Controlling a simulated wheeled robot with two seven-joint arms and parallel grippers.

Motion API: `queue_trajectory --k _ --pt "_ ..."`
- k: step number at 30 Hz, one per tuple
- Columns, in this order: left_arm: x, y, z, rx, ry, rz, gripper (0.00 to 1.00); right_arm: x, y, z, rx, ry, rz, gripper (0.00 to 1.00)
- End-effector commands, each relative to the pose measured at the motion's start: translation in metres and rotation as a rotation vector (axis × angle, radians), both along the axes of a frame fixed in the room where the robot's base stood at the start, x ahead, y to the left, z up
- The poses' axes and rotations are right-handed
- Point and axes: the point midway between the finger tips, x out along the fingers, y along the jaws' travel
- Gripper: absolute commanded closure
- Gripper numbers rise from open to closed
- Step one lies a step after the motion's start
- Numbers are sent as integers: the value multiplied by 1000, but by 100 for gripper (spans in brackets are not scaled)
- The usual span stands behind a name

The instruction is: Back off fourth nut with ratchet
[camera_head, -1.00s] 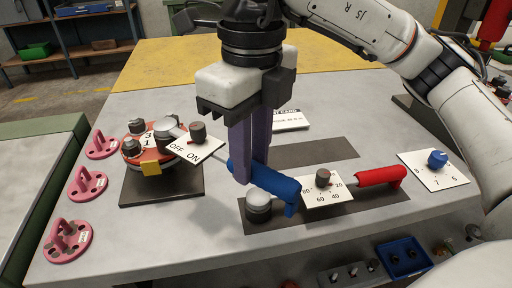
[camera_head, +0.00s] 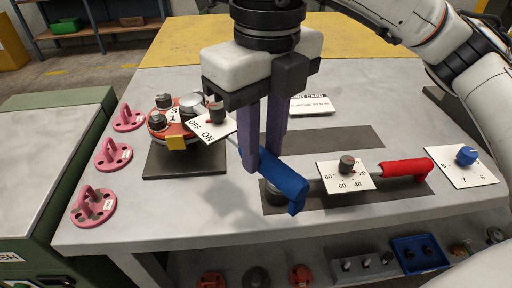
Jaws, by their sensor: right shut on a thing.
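My right gripper (camera_head: 264,158) is shut on the blue handle (camera_head: 285,184) of the ratchet, with purple fingers on either side of it. The ratchet points left toward the orange flanged spool (camera_head: 184,131), with its silver head (camera_head: 191,103) over the spool's right rear. A white OFF/ON card (camera_head: 207,129) with a dark knob covers part of the shaft and spool. I cannot tell how the socket sits on the nut beneath. Two dark nuts show, one at the left (camera_head: 157,121) and one at the rear (camera_head: 163,101). My left gripper is not in view.
A red-handled tool (camera_head: 405,168) with a dial card (camera_head: 345,176) lies on a dark mat at right. Another dial card (camera_head: 465,168) lies beyond it. Several pink holders (camera_head: 113,155) line the left edge. A lower shelf holds a blue bin (camera_head: 420,256).

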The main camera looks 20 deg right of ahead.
Motion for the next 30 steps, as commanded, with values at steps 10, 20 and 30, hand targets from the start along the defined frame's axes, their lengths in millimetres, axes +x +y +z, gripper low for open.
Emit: queue_trajectory --k 10,20,30 --pt "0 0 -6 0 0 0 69 9 -27 1 2 -4 138 100" --pt "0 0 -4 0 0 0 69 12 -32 2 1 -4 162 100" --pt "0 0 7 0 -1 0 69 14 -34 13 1 -5 183 100"
